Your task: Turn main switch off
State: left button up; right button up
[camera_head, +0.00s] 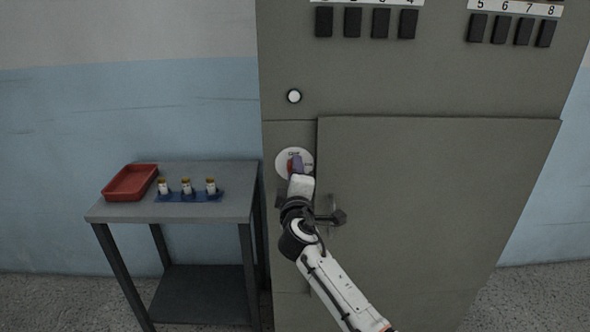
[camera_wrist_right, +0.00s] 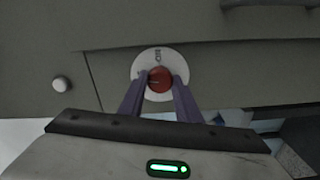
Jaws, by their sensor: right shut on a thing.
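The main switch is a red knob (camera_wrist_right: 160,80) on a round white plate on the grey cabinet front. In the head view the white plate (camera_head: 283,162) shows, with the red knob (camera_head: 291,167) mostly hidden behind my gripper. My right gripper (camera_head: 295,160) reaches up to the knob from below. In the right wrist view the two purple fingers of my right gripper (camera_wrist_right: 157,88) are on either side of the red knob, closed on it. The lettering on the plate is too small to read fully. My left gripper is in neither view.
A cabinet door (camera_head: 440,200) with a dark handle (camera_head: 338,217) is right of the switch. A white button (camera_head: 294,96) is above it. Black switches (camera_head: 352,22) line the top. A table (camera_head: 240,185) at left holds a red tray (camera_head: 107,192) and small bottles in a blue rack (camera_head: 205,197).

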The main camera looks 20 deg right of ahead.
jog(key=shift+n+p, duration=0.4)
jog(key=shift+n, duration=0.7)
jog(key=o, duration=1.1)
jog(key=shift+c, duration=0.2)
jog(key=v, duration=1)
jog(key=shift+s, duration=0.15)
